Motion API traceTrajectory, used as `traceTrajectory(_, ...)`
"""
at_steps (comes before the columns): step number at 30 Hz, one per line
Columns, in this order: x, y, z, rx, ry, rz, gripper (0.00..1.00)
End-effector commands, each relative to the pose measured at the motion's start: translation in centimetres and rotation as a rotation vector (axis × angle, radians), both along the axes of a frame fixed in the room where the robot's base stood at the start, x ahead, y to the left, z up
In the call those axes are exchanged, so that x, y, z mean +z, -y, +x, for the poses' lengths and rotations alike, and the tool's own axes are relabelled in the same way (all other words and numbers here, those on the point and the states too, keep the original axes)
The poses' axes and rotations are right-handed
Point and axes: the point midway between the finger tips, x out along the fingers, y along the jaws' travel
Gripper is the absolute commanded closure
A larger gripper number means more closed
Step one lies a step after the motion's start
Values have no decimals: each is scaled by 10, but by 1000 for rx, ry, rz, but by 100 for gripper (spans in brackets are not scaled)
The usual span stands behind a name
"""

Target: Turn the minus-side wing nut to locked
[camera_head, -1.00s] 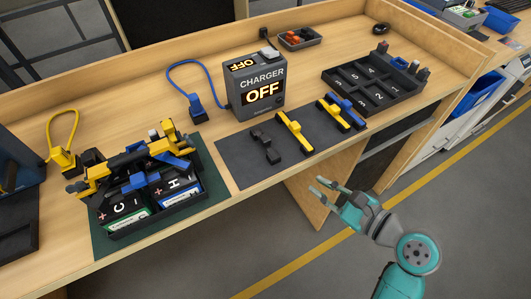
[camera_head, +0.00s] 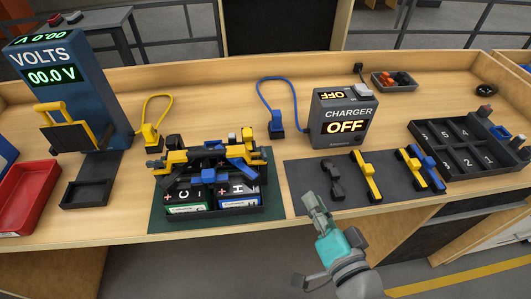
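Two batteries marked C (camera_head: 184,208) and H (camera_head: 240,203) sit side by side in a black tray (camera_head: 226,218) on a dark green mat (camera_head: 158,222). Plus and minus marks show on their tops. A black, yellow and blue clamp assembly (camera_head: 210,160) lies across them. Its small parts overlap, so I cannot tell which one is the minus-side wing nut or how it is turned. My gripper (camera_head: 314,203) is in front of the table, right of the tray and apart from everything. Its fingers are seen nearly edge-on, and no held thing shows.
A grey mat (camera_head: 300,174) with black and yellow tools lies right of the tray. The charger (camera_head: 343,118) reads OFF. A blue volts meter (camera_head: 70,80) and red bin (camera_head: 28,198) stand left. A black numbered rack (camera_head: 450,170) stands right.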

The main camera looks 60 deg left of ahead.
Motion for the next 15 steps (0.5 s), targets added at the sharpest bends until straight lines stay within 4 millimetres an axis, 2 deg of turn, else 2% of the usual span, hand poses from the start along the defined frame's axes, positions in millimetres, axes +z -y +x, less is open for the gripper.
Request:
traceTrajectory(3, 13, -13, -22, 34, 275, -26, 82)
traceTrajectory(9, 33, -26, -50, 60, 671, -62, 82)
traceTrajectory(15, 42, -30, -63, 62, 861, -80, 82)
